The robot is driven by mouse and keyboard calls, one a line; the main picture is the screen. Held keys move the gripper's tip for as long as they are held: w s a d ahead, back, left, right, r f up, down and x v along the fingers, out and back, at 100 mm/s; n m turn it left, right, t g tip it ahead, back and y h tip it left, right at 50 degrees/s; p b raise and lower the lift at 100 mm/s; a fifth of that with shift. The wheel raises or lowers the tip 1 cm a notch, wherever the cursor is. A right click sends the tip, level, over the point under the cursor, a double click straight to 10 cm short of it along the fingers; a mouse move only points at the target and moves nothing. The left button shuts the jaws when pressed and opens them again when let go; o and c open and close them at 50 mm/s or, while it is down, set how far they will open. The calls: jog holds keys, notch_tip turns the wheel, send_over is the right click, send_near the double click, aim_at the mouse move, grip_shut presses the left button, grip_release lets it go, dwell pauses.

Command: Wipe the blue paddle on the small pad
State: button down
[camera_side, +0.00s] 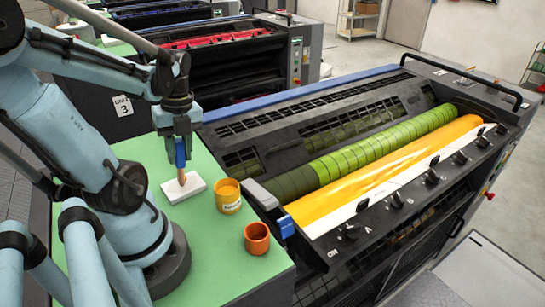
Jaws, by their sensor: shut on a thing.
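My gripper (180,134) is shut on the blue paddle (181,153) and points down. The paddle's blue handle shows between the fingers, and its tan lower end reaches down to the small white pad (184,188). The tip appears to be at the pad's upper face, but I cannot tell whether it presses on it. The pad lies flat on the green table top (215,270).
A yellow labelled pot (228,196) stands right of the pad, and an orange-brown cup (257,238) stands nearer the front. The ink unit (350,165) with green and yellow rollers lies to the right.

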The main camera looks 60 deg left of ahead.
jog(key=shift+s+d, duration=0.15)
jog(key=shift+s, duration=1.35)
jog(key=shift+w, duration=3.2)
notch_tip(320, 180, up, 6)
jog(key=shift+a, duration=0.3)
jog(key=w+d+r+n+t+h, duration=0.1)
jog(key=w+d+r+n, duration=0.1)
jog(key=w+d+n, duration=0.6)
jog(key=w+d+r+n, duration=0.1)
jog(key=w+d+n, duration=0.7)
jog(key=d+n, duration=0.1)
jog(key=shift+w+r+n+t+h, duration=0.15)
jog(key=shift+r+n+t+h, duration=0.25)
jog(key=shift+n, duration=0.1)
